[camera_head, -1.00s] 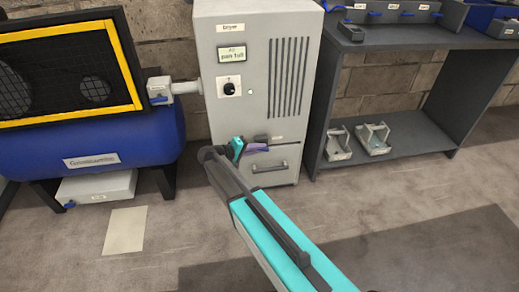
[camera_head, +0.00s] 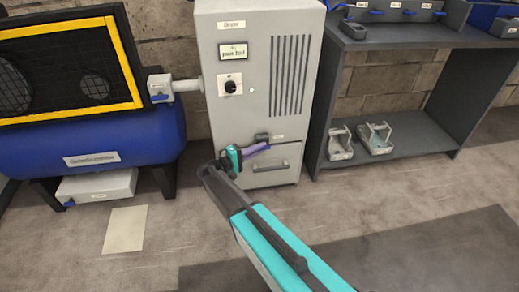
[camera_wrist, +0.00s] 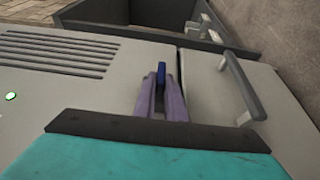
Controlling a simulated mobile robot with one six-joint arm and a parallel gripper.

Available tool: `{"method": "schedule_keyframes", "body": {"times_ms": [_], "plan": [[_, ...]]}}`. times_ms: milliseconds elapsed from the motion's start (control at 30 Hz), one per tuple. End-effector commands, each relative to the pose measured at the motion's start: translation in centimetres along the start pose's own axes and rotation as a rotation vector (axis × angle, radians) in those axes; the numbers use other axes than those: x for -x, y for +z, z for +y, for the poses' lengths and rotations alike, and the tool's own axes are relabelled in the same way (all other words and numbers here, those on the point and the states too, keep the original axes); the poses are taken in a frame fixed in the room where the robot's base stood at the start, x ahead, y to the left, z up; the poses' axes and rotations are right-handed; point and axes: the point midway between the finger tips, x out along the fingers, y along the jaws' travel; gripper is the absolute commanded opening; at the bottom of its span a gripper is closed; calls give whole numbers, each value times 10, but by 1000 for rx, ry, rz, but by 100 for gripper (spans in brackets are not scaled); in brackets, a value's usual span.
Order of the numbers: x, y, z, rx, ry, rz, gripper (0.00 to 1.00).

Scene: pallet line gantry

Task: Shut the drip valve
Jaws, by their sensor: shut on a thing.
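The grey dryer cabinet (camera_head: 228,110) stands in the middle of the head view. The drip valve (camera_head: 262,138), a small dark body with a small label beside it, sits low on its front, just above the drawer. In the wrist view its blue lever (camera_wrist: 161,74) stands between the purple fingers of my gripper (camera_wrist: 161,92). My gripper (camera_head: 262,147) is shut on this lever. The fingers hide most of the lever in the head view, and the valve body is hidden in the wrist view.
The dryer's drawer (camera_head: 275,172) has a bar handle (camera_wrist: 245,90) close beside my fingers. A blue compressor tank (camera_head: 120,140) stands left, with a pale box (camera_head: 95,186) beneath. A dark bench (camera_head: 425,45) stands right, with two metal brackets (camera_head: 374,139) on its lower shelf.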

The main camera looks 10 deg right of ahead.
Motion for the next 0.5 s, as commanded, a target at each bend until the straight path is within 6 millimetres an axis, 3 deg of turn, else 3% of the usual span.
{"method": "schedule_keyframes", "body": {"times_ms": [100,133,233,500], "plan": [[0,0,0,1,1,1,0],[0,0,0,1,1,1,14],[0,0,0,1,1,1,29],[0,0,0,1,0,0,29]]}}
